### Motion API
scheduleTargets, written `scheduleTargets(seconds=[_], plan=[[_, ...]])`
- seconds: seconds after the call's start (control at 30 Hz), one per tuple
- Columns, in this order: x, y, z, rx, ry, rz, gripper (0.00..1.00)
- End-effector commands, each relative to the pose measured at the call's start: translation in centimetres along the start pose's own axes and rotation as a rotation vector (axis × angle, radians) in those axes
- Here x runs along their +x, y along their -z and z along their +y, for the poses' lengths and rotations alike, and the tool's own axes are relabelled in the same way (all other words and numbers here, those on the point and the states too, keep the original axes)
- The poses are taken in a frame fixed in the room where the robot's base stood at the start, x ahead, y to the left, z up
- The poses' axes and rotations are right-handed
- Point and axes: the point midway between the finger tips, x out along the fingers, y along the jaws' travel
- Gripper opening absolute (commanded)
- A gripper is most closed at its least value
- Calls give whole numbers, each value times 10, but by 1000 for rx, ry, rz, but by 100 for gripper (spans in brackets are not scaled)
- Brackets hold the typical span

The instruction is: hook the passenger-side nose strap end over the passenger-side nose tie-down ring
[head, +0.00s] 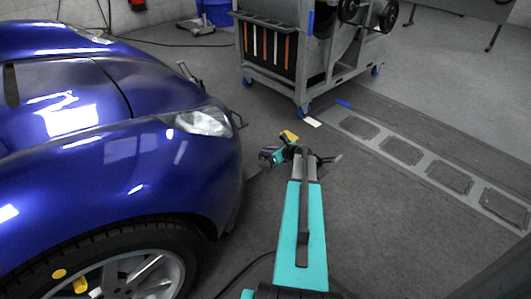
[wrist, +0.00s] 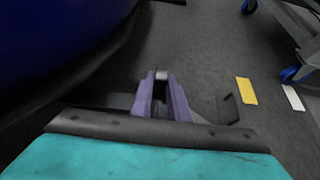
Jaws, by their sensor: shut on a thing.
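My gripper (head: 292,156) is low over the floor, just ahead of the blue car's nose in the head view. I cannot make out the passenger-side nose tie-down ring in either view. The strap's run is also not clear.
The blue car (head: 150,105) fills the left side, its headlight (head: 207,121) close to my gripper. A grey wheeled cart (head: 300,62) stands at the back. Yellow (wrist: 246,91) and white (wrist: 293,97) patches lie on the floor. Floor to the right is open, with a plated strip (head: 402,151).

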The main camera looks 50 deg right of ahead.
Motion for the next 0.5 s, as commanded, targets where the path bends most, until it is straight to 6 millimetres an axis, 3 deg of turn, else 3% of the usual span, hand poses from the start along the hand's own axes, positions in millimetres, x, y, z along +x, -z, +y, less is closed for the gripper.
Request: scheduleTargets(seconds=[0.17,0.2,0.3,0.5], plan=[[0,0,0,0,0,-1,0],[0,0,0,0,0,-1,22],[0,0,0,0,0,-1,37],[0,0,0,0,0,0,37]])
